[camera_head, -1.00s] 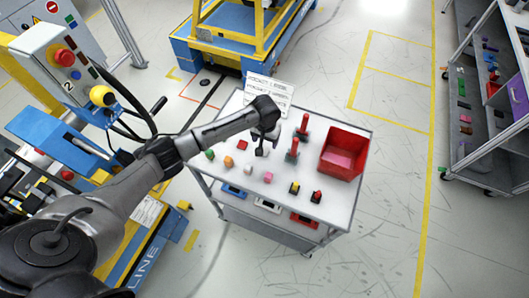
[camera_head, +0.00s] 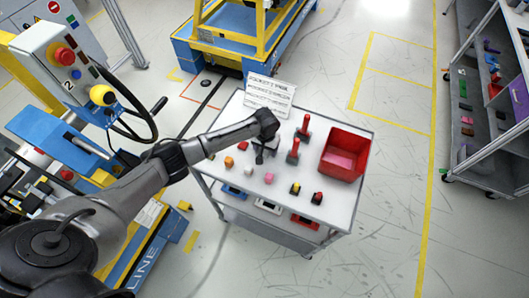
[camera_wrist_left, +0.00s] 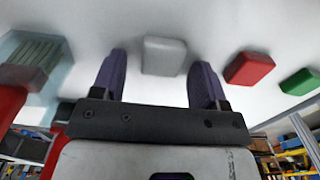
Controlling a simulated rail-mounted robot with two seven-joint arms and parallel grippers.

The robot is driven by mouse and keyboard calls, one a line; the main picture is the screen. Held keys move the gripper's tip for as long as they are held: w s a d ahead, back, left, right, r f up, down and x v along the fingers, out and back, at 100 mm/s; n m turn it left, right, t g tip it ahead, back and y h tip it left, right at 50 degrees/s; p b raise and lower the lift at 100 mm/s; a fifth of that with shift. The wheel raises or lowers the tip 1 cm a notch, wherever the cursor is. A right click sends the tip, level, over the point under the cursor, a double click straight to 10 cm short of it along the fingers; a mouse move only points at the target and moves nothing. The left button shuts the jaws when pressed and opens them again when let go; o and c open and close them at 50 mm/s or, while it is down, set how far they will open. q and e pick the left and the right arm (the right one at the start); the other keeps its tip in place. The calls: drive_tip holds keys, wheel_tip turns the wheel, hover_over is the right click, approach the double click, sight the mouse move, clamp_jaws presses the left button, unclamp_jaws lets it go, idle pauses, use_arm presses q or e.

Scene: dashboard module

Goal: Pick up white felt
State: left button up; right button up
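The white felt (camera_wrist_left: 165,56) is a small pale block with rounded corners on the tabletop in the left wrist view. It appears in the gap between the fingers of my left gripper (camera_wrist_left: 159,80), beyond the tips and apart from them. The gripper is open and empty, with dark purplish fingers. In the head view my left gripper (camera_head: 264,153) is low over the white table, and the felt cannot be made out there. My right gripper is not in view.
A red block (camera_wrist_left: 250,68) and a green block (camera_wrist_left: 300,82) lie right of the felt. Red-handled tools (camera_head: 292,152) and a red bin (camera_head: 345,148) stand to the gripper's right. Small coloured pieces, including a pink one (camera_head: 269,178), lie nearer the front. A printed sheet (camera_head: 270,93) is at the back.

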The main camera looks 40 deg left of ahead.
use_arm(q)
drive_tip(key=c, duration=0.9)
drive_tip(key=shift+c, duration=0.2)
